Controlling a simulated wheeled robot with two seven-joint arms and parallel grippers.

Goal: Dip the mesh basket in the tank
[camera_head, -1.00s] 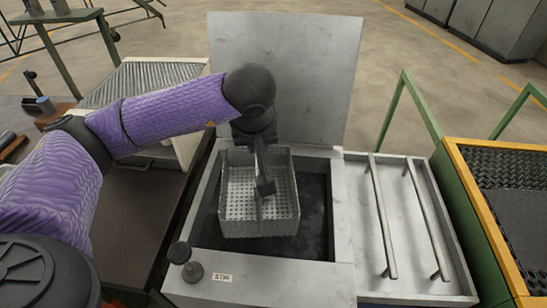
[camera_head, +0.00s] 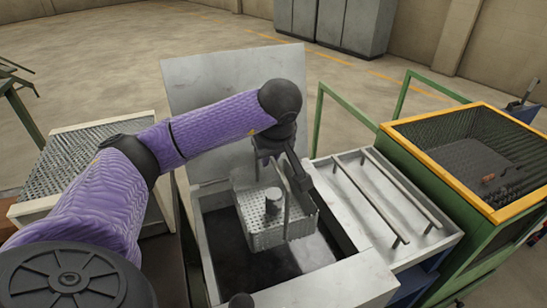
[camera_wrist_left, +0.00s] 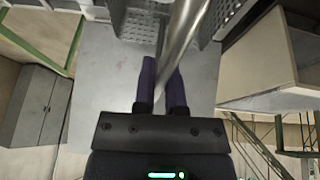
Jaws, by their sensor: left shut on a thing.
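The mesh basket (camera_head: 282,236) is a grey perforated metal box. It hangs over the back right part of the open tank (camera_head: 370,280), whose inside is dark. I cannot tell how far its bottom is below the rim. My left gripper (camera_head: 298,176) is above the basket and shut on its handle. The left wrist view shows the fingers (camera_wrist_left: 162,88) at a shiny metal bar (camera_wrist_left: 185,40), with perforated basket walls (camera_wrist_left: 236,16) beyond. My right gripper is not in view.
The tank's raised lid (camera_head: 225,80) stands behind the opening. A tray with two rails (camera_head: 385,195) adjoins the tank's right side. A green and yellow cart (camera_head: 440,185) stands farther right.

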